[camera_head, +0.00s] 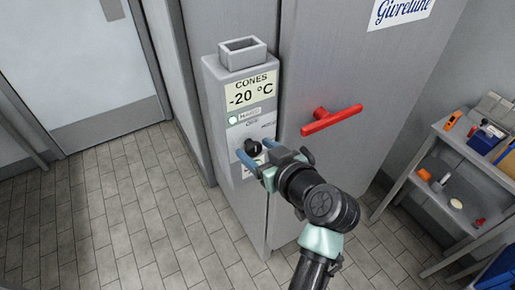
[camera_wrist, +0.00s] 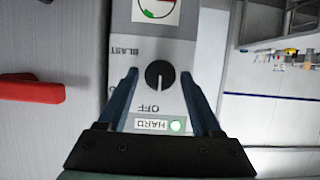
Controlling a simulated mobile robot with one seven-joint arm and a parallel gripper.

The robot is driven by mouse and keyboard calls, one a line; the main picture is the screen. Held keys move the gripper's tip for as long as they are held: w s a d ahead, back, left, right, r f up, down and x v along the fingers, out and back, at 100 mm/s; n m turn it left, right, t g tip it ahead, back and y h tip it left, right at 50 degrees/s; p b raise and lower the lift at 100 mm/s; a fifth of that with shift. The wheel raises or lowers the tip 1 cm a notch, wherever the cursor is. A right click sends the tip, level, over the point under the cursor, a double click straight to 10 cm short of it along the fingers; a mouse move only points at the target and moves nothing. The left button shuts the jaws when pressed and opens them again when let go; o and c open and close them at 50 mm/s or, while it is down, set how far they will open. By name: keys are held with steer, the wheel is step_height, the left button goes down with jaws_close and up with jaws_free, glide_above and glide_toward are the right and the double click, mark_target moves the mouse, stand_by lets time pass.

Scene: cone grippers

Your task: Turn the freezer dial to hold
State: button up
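The freezer dial (camera_wrist: 160,74) is a round black knob with a pale pointer line. In the wrist view, which is upside down, the line points at the OFF label (camera_wrist: 149,108). The BLAST label (camera_wrist: 128,50) is on the left there. Another label is mostly hidden by a finger; I cannot read it. In the head view the dial (camera_head: 252,147) is on the front of the grey control column. My gripper (camera_wrist: 159,73) is open, one finger on each side of the dial, with visible gaps. It reaches the dial from the front in the head view (camera_head: 256,152).
A HARD label with a lit green lamp (camera_wrist: 175,126) is next to OFF. A CONES -20 °C sign (camera_head: 251,90) and an open grey box (camera_head: 243,53) are above. The red freezer handle (camera_head: 331,119) is close on the right. A shelf table (camera_head: 450,145) stands far right.

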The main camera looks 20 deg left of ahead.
jaws_close()
steer(key=shift+d, duration=0.1)
steer(key=m, duration=0.1)
steer(key=m+g+y, duration=0.1)
steer(key=m+g, duration=0.1)
steer(key=shift+w+d+f+m+y, duration=0.1)
steer(key=shift+w+m+y, duration=0.15)
steer(key=shift+m+y, duration=0.05)
steer(key=m+y, duration=0.1)
steer(key=m, duration=0.1)
steer(key=m+g+y+b, duration=0.1)
steer(key=m, duration=0.1)
steer(key=shift+w+d+f+m, duration=0.1)
steer(key=shift+f+m, duration=0.05)
steer(key=shift+m, duration=0.15)
steer(key=shift+g+y, duration=0.3)
stand_by(0.3)
steer(key=shift+o, duration=1.1)
jaws_free()
